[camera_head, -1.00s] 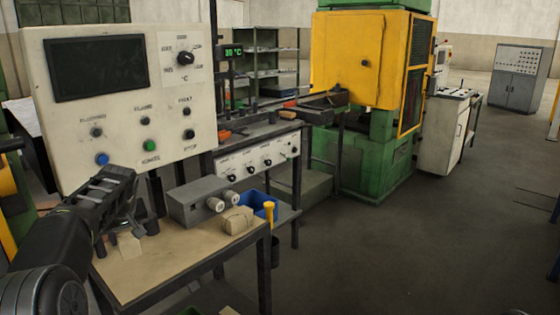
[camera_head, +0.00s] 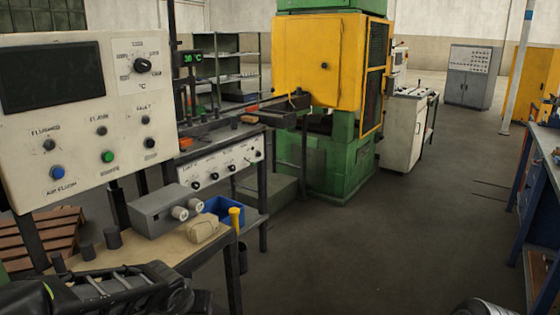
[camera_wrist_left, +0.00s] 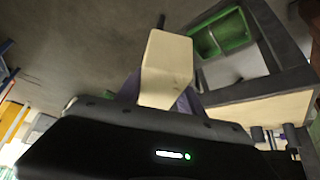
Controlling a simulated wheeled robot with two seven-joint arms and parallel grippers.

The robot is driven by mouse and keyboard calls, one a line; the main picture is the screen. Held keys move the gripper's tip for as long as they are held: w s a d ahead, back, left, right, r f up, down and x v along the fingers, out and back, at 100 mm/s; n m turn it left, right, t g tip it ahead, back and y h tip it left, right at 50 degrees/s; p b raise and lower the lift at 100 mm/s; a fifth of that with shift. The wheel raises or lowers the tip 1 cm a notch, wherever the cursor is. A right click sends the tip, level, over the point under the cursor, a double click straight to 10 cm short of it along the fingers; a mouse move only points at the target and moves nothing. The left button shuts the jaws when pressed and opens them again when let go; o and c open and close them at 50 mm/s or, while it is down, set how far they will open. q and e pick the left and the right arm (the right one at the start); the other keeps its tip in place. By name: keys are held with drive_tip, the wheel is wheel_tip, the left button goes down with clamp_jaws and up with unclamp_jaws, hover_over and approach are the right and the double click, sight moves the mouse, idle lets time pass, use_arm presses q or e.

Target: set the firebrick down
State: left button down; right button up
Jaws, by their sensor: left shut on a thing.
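The firebrick (camera_wrist_left: 167,68) is a pale cream block in the left wrist view. My left gripper (camera_wrist_left: 160,92) is shut on it, with dark fingers at its two sides. In that view the block stands out against the grey floor, beside the wooden-topped table (camera_wrist_left: 258,112). In the head view my left gripper (camera_head: 180,297) is low at the bottom edge, in front of the table (camera_head: 180,246). The brick cannot be made out there. My right gripper is not in view.
A grey box (camera_head: 160,208) with two round ends, a tan bundle (camera_head: 203,230), a blue bin (camera_head: 224,210) and a yellow-topped tool (camera_head: 235,216) are at the table's far side. Dark cylinders (camera_head: 113,238) stand at its left. A green crate (camera_wrist_left: 222,32) lies low beside the table.

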use_arm(q)
drive_tip(key=shift+s+f, duration=1)
drive_tip(key=shift+f, duration=0.25)
drive_tip(key=shift+s+f, duration=0.95)
drive_tip(key=shift+f, duration=0.25)
drive_tip(key=shift+a, duration=0.1)
drive_tip(key=r, duration=0.5)
drive_tip(key=shift+w, duration=0.25)
